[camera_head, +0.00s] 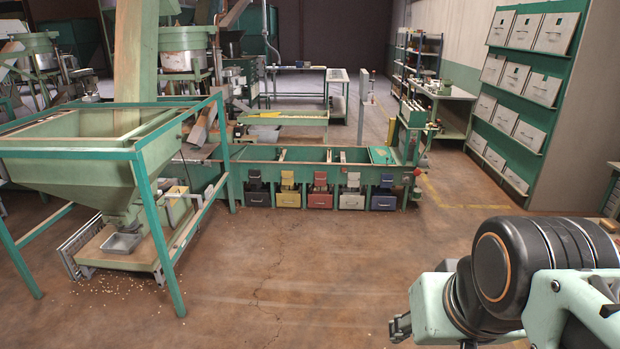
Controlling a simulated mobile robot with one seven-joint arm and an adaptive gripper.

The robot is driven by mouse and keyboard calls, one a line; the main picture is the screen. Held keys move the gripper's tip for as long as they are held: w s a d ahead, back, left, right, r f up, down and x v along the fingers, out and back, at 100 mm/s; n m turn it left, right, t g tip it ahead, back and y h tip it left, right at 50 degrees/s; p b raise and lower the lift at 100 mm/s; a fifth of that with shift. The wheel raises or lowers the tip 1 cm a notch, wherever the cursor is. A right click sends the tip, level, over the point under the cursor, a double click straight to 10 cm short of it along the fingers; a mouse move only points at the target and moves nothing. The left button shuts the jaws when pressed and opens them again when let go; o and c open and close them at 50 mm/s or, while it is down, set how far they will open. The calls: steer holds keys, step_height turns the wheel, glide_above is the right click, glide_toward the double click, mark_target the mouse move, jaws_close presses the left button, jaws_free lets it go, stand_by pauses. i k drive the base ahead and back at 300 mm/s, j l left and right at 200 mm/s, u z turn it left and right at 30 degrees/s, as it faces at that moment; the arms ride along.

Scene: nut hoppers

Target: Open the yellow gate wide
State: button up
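The yellow gate (290,199) is a small yellow front with a dark handle, low on the green hopper bench (350,163) in the middle distance. It sits between a black gate (258,197) on its left and a red gate (320,200) on its right. It looks closed, but it is too small to be sure. My gripper (400,327) shows only as a small grey end at the lower right, far in front of the bench and apart from it. Its fingers cannot be made out clearly.
A white gate (352,201) and a blue gate (384,201) continue the row. A large green hopper frame (150,195) stands at left, over a metal tray (122,243) and scattered nuts. A green rack (525,90) stands at right. The brown floor before the bench is clear.

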mark_target(288, 180)
steer(key=i+j+u, duration=0.3)
steer(key=i, duration=0.2)
steer(key=i+u, duration=0.3)
steer(key=i, duration=3.8)
steer(key=i+j+z, duration=0.2)
steer(key=i, duration=0.3)
steer(key=i+j+z, duration=0.2)
steer(key=i, duration=0.3)
steer(key=i+j+z, duration=0.2)
steer(key=i+z, duration=0.15)
steer(key=i+j+z, duration=0.35)
steer(key=z, duration=0.25)
